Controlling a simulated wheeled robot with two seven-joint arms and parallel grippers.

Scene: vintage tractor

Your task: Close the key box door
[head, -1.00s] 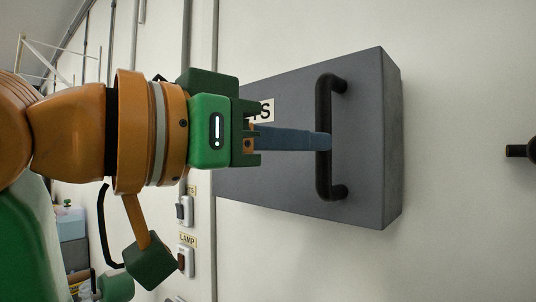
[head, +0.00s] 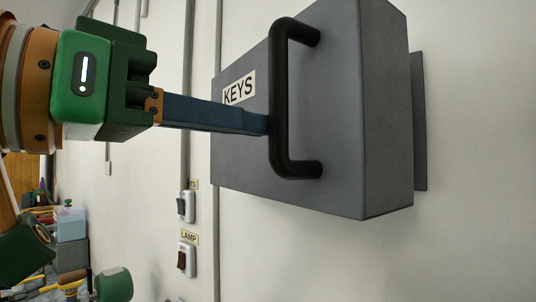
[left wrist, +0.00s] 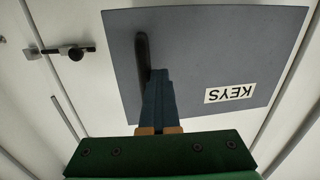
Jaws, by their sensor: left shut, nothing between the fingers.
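The key box door (head: 240,165) is a grey, deep front with a white KEYS label (head: 239,90) and a black bar handle (head: 280,100). It also shows in the left wrist view (left wrist: 200,50). In the head view its right side stands out from a thin grey plate (head: 420,120) on the wall. My left gripper (head: 262,123) is shut and empty, its long blue fingers pointing at the handle. The fingertips are at the handle's bar, beside or just behind it; contact is unclear.
Two wall switches (head: 186,207), the lower one labelled LAMP (head: 187,260), are below left of the box. A vertical pipe (head: 187,60) runs up the wall. In the left wrist view a black knob on a metal bar (left wrist: 75,53) is beside the door. The wall at right is bare.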

